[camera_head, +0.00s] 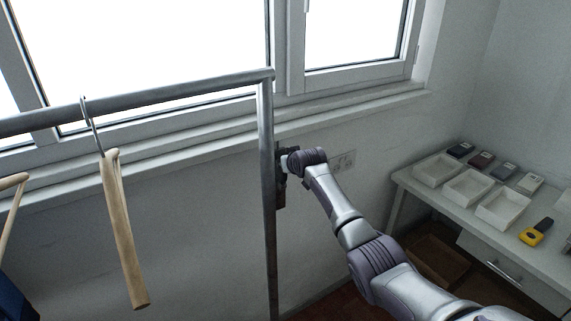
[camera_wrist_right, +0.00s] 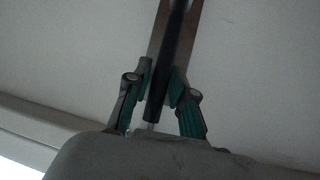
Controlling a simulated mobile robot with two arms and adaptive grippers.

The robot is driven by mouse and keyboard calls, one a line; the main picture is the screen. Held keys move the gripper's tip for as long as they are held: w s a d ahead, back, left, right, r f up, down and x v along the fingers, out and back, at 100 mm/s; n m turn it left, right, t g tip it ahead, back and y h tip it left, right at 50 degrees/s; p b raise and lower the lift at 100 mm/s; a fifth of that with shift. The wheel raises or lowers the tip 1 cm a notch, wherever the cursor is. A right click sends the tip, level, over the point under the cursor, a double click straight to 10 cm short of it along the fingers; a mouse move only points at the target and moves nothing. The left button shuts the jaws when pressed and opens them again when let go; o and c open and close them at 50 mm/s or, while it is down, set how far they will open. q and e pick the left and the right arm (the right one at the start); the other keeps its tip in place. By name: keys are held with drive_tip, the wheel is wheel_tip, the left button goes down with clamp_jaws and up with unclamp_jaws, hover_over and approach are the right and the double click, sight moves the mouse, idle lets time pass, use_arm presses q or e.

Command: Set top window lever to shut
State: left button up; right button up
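A dark lever (camera_wrist_right: 179,50) on a narrow brownish plate (camera_wrist_right: 194,45) shows in the right wrist view. The lever runs down between the green-padded fingers of my right gripper (camera_wrist_right: 163,82). Both fingers press close to its sides, and its end lies near the palm. In the head view the dark wall fitting (camera_head: 281,196) sits below the window sill, partly hidden by the rail post. My right gripper (camera_head: 284,163) is at this fitting, its fingers mostly hidden. The window (camera_head: 290,60) is above. My left gripper is not in view.
A metal clothes rail (camera_head: 266,120) stands just left of my right gripper, with a wooden hanger (camera_head: 122,230) on it. A table (camera_head: 440,205) with white trays (camera_head: 464,188) and small devices stands at the right.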

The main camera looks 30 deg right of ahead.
drive_tip(key=shift+o, duration=0.9)
drive_tip(key=shift+f, duration=0.1)
drive_tip(key=v, duration=1.2)
drive_tip(key=shift+w, duration=0.1)
